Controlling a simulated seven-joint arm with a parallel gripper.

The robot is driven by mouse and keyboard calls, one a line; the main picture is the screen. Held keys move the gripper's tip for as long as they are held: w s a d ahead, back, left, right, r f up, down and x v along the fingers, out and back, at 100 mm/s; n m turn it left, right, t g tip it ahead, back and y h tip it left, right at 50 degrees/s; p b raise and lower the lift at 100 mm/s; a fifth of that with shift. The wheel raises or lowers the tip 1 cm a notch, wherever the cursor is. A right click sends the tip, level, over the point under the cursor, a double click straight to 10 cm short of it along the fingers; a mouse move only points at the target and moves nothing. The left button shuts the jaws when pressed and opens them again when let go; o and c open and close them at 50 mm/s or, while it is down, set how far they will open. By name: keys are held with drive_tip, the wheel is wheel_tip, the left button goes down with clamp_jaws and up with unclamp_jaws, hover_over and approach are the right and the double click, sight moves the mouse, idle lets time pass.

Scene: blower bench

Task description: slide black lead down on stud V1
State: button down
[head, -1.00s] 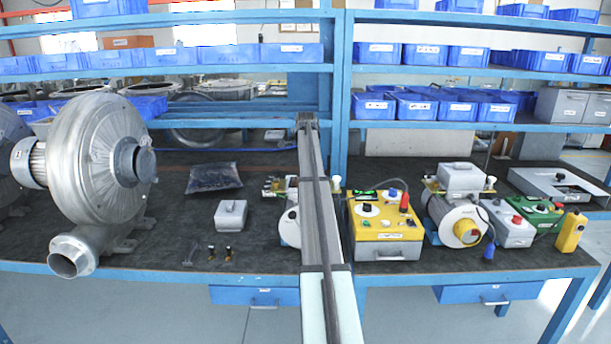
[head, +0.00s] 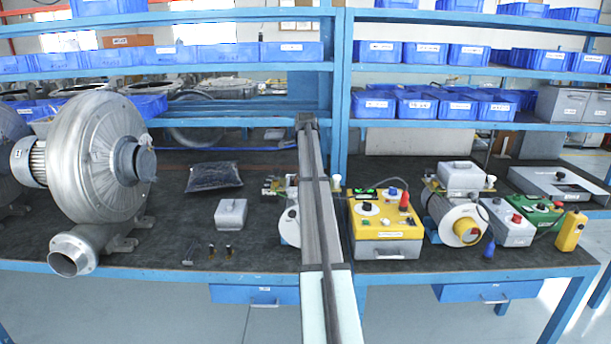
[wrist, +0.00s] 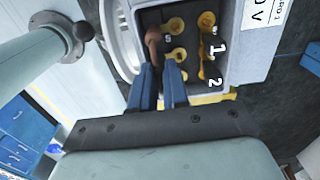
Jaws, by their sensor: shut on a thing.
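In the wrist view, my gripper (wrist: 160,72) has its two blue fingers close together at an open terminal box (wrist: 193,45). A dark brownish lead end (wrist: 153,38) rises at the fingertips, over the left side of the box. I take it for the black lead; whether it surrounds a stud cannot be told. Several brass studs with nuts (wrist: 207,20) stand in the dark box, with white numerals 1 and 2 beside them. The V1 marking is not readable. In the head view, my arm hides most of the unit and the gripper; only part of the motor (head: 289,226) shows.
A yellow control box (head: 385,225) stands just right of my arm. A second motor (head: 455,215) is farther right. A large grey blower (head: 95,165) fills the left. A small grey box (head: 231,213) and small parts lie left of my arm, with bare bench around them.

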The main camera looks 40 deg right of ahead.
drive_tip(key=c, duration=1.1)
unclamp_jaws()
drive_tip(key=shift+o, duration=0.2)
wheel_tip(320, 180, up, 14)
drive_tip(key=shift+f, duration=0.15)
